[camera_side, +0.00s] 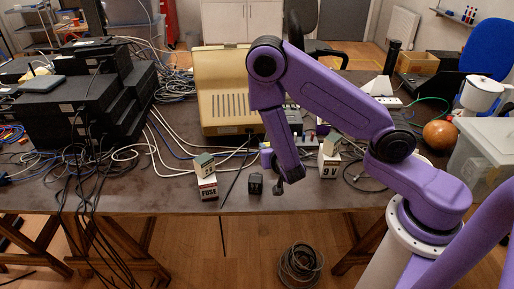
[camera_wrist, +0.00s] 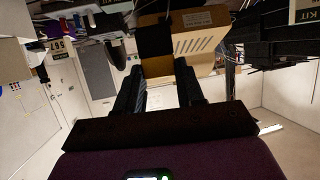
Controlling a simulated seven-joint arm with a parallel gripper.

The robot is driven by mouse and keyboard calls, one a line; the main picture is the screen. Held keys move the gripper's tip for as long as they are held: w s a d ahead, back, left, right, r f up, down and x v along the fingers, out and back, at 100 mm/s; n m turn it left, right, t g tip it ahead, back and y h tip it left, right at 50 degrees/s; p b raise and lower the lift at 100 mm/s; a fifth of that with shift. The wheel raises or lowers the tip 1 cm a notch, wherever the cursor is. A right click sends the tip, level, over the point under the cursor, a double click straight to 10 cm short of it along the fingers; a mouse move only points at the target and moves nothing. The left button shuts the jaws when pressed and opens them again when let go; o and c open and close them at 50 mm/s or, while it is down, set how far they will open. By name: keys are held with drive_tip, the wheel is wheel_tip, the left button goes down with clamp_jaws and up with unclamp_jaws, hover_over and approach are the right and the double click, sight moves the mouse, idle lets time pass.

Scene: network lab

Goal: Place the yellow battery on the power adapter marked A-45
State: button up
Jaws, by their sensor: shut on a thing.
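My gripper (camera_wrist: 160,70) shows in the wrist view, with its two dark fingers shut on a block. The held block (camera_wrist: 155,42) has a dark middle band and yellow-tan ends, consistent with the yellow battery; no marking on it is readable. In the side view, my forearm hides most of the gripper and the held block. A small dark block (camera_side: 255,184) stands near the table's front edge, left of my forearm. It may be a power adapter, but its marking is too small to read. I cannot make out A-45 in either view.
A FUSE box (camera_side: 207,188) has another small box on top. A 9 V box (camera_side: 328,170) stands right of my forearm, also with a box above it. A beige device (camera_side: 222,105) stands behind. Black stacked units (camera_side: 75,115) and cables crowd the left. An orange-brown ball (camera_side: 438,134) lies at right.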

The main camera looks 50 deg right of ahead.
drive_tip(key=shift+s+r, duration=0.3)
drive_tip(key=shift+s, duration=0.35)
drive_tip(key=shift+s+r, duration=0.3)
drive_tip(key=shift+s, duration=0.3)
drive_tip(key=shift+s+r, duration=0.1)
